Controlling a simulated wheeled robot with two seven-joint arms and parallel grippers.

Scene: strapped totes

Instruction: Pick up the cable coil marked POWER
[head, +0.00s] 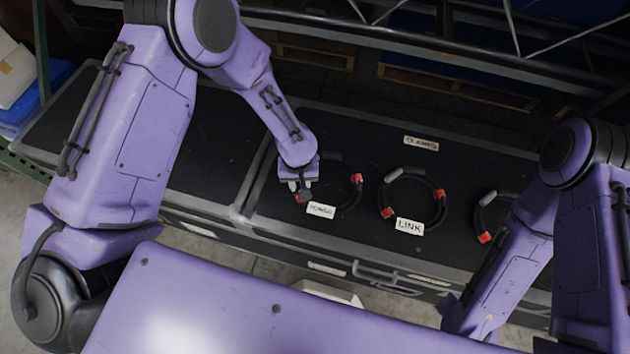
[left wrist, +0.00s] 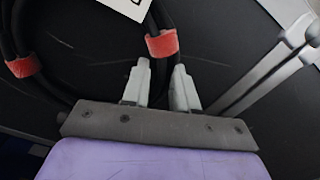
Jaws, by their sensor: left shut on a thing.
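The cable coil marked POWER (head: 357,194) is a black ring with red ties and a white label (head: 321,210), whose small lettering is blurred. It lies on the dark case lid. My left gripper (head: 300,187) is at the coil's left side, shut on its cable. In the left wrist view, the two grey fingers (left wrist: 160,78) straddle the black cable just below a red tie (left wrist: 163,43). The label's corner shows at the top there, its text cut off. My right arm reaches in from the right, but its gripper is not in view.
A coil marked LINK (head: 408,226) lies right of the POWER coil. A third coil (head: 484,220) is partly hidden by my right arm. A CLAMPS label (head: 421,144) is on the lid behind. A metal rack beam (head: 400,40) crosses the back.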

